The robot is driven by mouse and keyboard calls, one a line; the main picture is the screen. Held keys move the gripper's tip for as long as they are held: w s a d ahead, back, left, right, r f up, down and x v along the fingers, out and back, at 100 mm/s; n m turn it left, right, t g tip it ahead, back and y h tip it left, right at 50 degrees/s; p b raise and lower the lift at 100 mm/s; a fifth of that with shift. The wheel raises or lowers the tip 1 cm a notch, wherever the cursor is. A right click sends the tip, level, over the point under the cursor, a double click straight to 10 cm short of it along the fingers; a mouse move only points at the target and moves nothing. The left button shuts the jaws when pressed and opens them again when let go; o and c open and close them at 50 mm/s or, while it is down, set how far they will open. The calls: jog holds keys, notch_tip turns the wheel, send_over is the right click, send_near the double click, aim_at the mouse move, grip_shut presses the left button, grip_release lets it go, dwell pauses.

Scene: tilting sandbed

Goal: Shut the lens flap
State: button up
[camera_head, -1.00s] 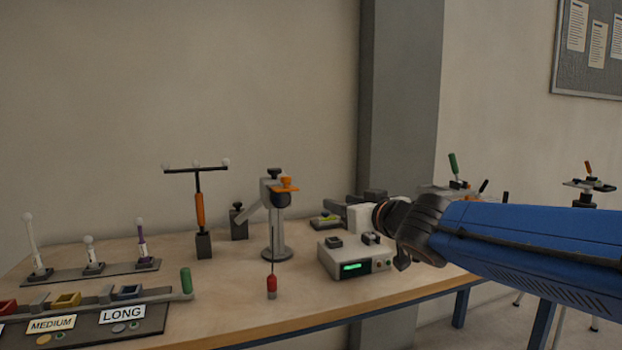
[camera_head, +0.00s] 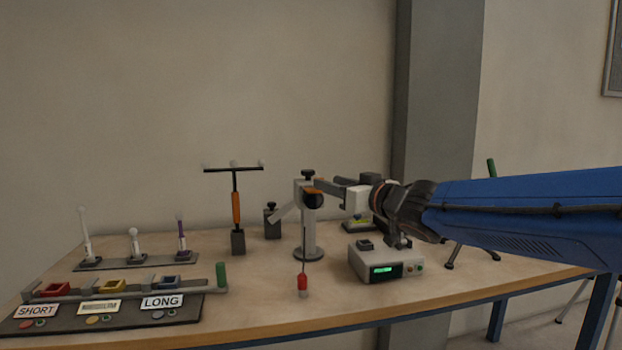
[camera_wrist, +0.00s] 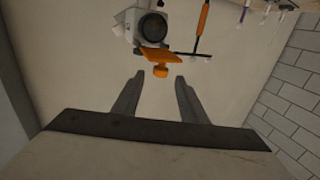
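The lens device (camera_head: 303,196) is a pale head on a grey stand with a round foot. In the wrist view its dark round lens (camera_wrist: 152,25) is uncovered. The orange lens flap (camera_wrist: 157,55) stands out from the edge beside the lens, with an orange knob (camera_wrist: 160,71) at its outer end. My gripper (camera_wrist: 159,78) is open, with the knob between and just beyond its fingertips; I cannot tell whether they touch it. In the head view my gripper (camera_head: 322,185) reaches in from the right, and its fingers partly hide the flap.
A box with a green display (camera_head: 385,271) stands below my wrist. A T-shaped post with an orange grip (camera_head: 236,208) is to the left. Labelled trays (camera_head: 110,310) fill the table's left front.

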jog(key=x, duration=0.9)
jog(key=shift+w+a, duration=0.15)
jog(key=shift+w, duration=0.15)
jog(key=shift+c, duration=0.6)
grip_shut()
